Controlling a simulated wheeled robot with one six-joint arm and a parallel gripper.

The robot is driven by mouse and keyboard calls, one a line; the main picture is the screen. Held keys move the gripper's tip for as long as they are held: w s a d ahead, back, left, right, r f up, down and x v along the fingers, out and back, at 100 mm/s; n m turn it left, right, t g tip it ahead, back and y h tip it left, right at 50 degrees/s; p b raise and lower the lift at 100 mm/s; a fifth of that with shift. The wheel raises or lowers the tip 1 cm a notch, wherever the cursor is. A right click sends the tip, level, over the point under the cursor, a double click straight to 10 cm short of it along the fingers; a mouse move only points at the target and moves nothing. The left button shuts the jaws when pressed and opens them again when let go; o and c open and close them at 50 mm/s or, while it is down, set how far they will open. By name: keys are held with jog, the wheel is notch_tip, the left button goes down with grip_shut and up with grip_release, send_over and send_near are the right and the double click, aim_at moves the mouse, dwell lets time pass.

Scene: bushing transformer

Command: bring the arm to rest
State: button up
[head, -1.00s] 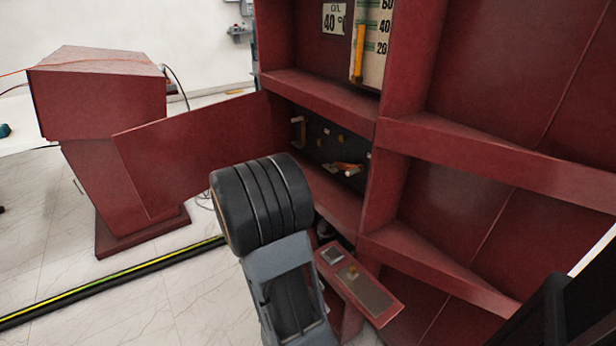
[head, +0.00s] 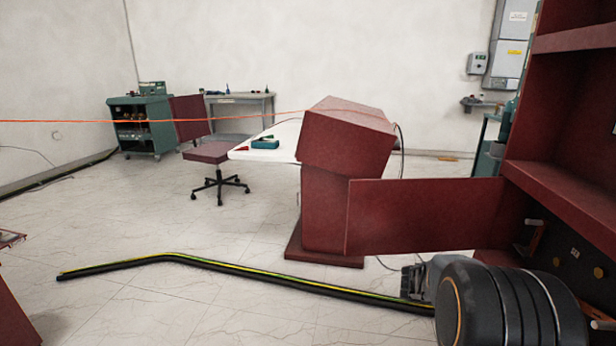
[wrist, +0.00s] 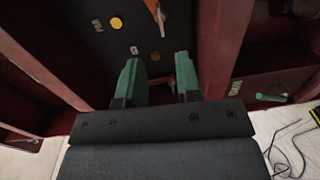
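My arm (head: 515,308) shows at the lower right of the head view, in front of the red cabinet (head: 560,190). My gripper (wrist: 157,68) shows in the wrist view with its two green fingers apart and nothing between them. It points at the cabinet's dark panel (wrist: 110,48), which has yellow round knobs and an orange handle (wrist: 154,12). I cannot tell how far the fingertips are from the panel. The fingers cannot be made out in the head view.
The cabinet's open red door (head: 425,215) reaches left towards a red console (head: 340,190). A black and yellow cable cover (head: 230,268) crosses the floor. A chair (head: 215,160) and green cart (head: 145,130) stand at the back left.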

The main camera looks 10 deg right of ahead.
jog(key=s+a+r+n+t+y+p, duration=0.2)
jog(key=a+r+t+y+p, duration=0.2)
jog(key=a+r+y+p, duration=0.4)
jog(key=s+a+r+n+t+y+p, duration=0.2)
jog(key=a+r+t+y+p, duration=0.3)
jog(key=a+r+p, duration=1.2)
jog(key=a+y+p, duration=0.3)
jog(key=a, duration=0.2)
jog(key=shift+a+r, duration=0.15)
jog(key=shift+r, duration=0.2)
